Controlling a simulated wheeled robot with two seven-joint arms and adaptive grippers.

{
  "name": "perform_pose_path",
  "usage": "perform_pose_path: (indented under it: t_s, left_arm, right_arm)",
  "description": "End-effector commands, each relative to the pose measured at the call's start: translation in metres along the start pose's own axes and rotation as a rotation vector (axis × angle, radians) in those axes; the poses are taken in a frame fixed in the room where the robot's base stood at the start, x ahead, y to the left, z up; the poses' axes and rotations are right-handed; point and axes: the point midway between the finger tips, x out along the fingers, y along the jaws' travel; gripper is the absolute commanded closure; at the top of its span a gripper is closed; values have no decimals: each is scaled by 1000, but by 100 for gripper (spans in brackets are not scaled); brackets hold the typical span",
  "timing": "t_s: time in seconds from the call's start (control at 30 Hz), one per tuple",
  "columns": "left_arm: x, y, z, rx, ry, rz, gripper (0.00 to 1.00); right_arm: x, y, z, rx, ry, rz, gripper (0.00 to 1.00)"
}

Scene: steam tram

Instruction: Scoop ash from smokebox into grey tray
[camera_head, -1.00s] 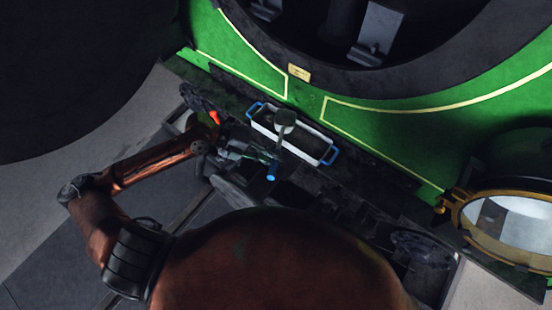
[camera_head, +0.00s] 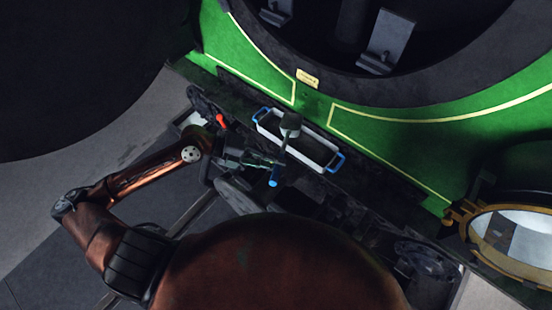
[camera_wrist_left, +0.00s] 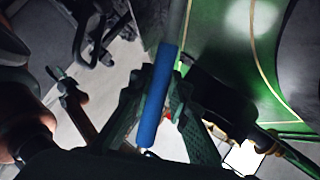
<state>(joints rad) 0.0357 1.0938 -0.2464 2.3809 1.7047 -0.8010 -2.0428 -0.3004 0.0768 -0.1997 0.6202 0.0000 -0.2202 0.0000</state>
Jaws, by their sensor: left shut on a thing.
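My left gripper (camera_head: 275,164) is shut on the handle of a scoop. The scoop has a grey round head (camera_head: 290,123) and a blue handle end (camera_head: 274,183). In the left wrist view the blue handle (camera_wrist_left: 157,95) lies between the fingers (camera_wrist_left: 152,108). A pale grey-white tray (camera_head: 323,164) with blue end handles sits on the dark ledge below the smokebox. The scoop head appears over the tray's near-left part; its height above it is unclear. The dark round smokebox opening (camera_head: 335,25) is at the top, its ash not distinguishable. My right gripper is out of view.
The green locomotive front (camera_head: 370,115) with yellow lining rises behind the tray. A brass-rimmed round lamp (camera_head: 508,235) stands at the right. Two grey brackets, one of them large (camera_head: 388,42), stand in the opening. A large dark round shape (camera_head: 80,80) fills the upper left.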

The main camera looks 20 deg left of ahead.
Motion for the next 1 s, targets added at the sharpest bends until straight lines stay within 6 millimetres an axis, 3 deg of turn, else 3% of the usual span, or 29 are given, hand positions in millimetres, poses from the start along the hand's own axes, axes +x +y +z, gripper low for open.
perform_pose_path:
  t_s: [0.33,0.6,1.0]
  left_arm:
    - [-14,-10,-38,4,0,-1,100]
    - [-25,-18,-66,1,1,-2,100]
    - [-31,-20,-86,3,-1,-2,100]
  right_arm:
    - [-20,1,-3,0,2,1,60]
    - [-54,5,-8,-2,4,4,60]
    - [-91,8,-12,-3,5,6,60]
